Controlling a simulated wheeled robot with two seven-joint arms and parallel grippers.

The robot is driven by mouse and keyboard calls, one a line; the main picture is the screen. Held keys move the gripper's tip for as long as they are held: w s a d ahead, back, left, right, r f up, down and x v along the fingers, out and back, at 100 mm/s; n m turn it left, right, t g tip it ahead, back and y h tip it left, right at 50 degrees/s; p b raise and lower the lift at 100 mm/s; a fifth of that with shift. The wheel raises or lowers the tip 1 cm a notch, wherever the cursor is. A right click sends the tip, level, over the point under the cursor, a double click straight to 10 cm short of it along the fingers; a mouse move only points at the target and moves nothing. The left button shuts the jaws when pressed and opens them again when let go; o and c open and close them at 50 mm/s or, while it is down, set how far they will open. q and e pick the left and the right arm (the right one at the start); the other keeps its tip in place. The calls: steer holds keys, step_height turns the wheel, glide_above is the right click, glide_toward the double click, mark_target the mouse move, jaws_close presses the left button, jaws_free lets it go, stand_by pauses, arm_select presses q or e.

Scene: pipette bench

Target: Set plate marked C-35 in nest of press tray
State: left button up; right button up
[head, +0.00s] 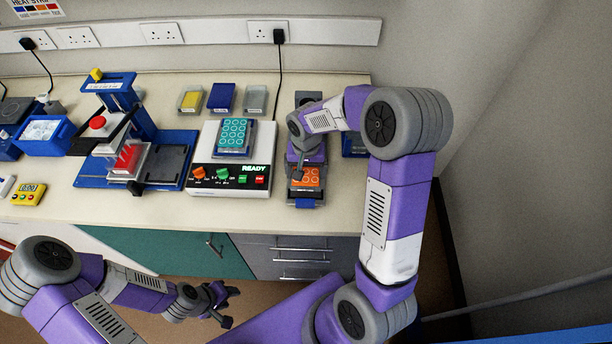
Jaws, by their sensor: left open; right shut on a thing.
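A plate with an orange top and pale ring marks (310,177) is at the bench's front edge, right of the white machine. My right gripper (298,172) reaches down over it and is shut on it; the fingers partly cover it. No C-35 marking is legible. The blue press (147,115) stands at the left, with a red-topped block (127,158) under its head. To the right of that block is its dark flat tray (168,162), which looks empty. My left gripper (222,303) is open and empty, low in front of the bench.
A white machine reading READY (228,178) holds a teal plate (234,134) between press and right gripper. Yellow (191,100), blue (221,98) and grey (255,100) plates stand behind it. A blue box (45,133) and yellow timer (29,194) sit at the left.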

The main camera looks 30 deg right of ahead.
steer(key=shift+f, duration=1.45)
steer(key=shift+f+b, duration=0.25)
steer(key=shift+b, duration=0.15)
steer(key=o, duration=0.8)
steer(key=shift+c, duration=0.2)
steer(key=shift+r+p, duration=0.4)
steer(key=shift+r, duration=0.15)
step_height(320, 180, up, 12)
steer(key=shift+f+p, duration=0.25)
steer(key=shift+p, duration=0.3)
